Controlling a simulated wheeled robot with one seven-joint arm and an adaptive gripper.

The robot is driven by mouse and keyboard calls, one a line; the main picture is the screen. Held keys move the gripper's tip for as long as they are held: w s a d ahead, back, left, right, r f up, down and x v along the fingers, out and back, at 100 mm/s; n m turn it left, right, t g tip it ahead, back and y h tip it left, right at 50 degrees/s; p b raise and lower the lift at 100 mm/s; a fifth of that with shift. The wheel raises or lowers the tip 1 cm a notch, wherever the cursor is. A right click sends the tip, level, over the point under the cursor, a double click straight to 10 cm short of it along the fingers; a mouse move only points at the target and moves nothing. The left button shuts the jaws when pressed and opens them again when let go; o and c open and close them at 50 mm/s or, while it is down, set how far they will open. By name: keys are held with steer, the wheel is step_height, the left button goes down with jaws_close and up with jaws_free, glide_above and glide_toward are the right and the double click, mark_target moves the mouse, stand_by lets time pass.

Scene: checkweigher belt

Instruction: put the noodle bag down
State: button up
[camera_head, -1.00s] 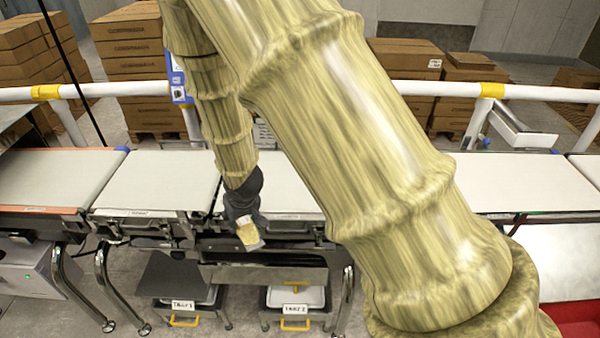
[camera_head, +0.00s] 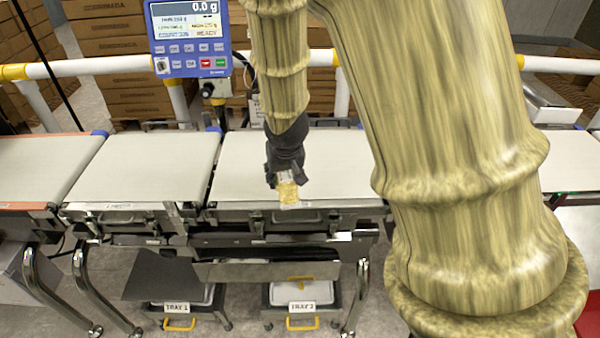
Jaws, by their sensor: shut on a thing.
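The noodle bag (camera_head: 288,191) is a small clear bag with yellowish contents and a pale label. My gripper (camera_head: 284,174) is dark and shut on the bag's upper end, and the bag hangs below it. The bag shows in front of the near edge of the middle white belt (camera_head: 340,165). I cannot tell its exact height over the belt. The gripper's fingertips are partly hidden and small.
A blue weigher display (camera_head: 190,40) reads 0.0 g and READY. Another white belt (camera_head: 140,165) lies to the left. Below stand bins labelled Tray 1 (camera_head: 178,308) and Tray 2 (camera_head: 301,308). A white rail (camera_head: 100,66) runs behind the belts.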

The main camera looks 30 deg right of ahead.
steer(key=s+d+b, duration=0.1)
steer(key=s+d+f+m+b, duration=0.1)
steer(key=s+d, duration=0.1)
steer(key=s+d+m+b, duration=0.1)
steer(key=s+d+b, duration=0.1)
steer(key=shift+f, duration=0.3)
steer(key=shift+h, duration=0.3)
steer(key=w+d+p, duration=0.1)
steer(key=w+d, duration=0.1)
steer(key=w, duration=0.2)
steer(key=w+d+p, duration=0.1)
steer(key=w+d, duration=0.1)
steer(key=w, duration=0.3)
steer(key=w+d+f+p, duration=0.1)
steer(key=w+d, duration=0.1)
steer(key=w, duration=0.3)
steer(key=shift+w+d+f+p, duration=0.1)
steer(key=shift+d+p, duration=0.1)
steer(key=shift+p, duration=0.1)
steer(key=shift+w+f, duration=0.1)
steer(key=shift+f, duration=1.7)
steer(key=shift+f, duration=0.15)
steer(key=o, duration=1.2)
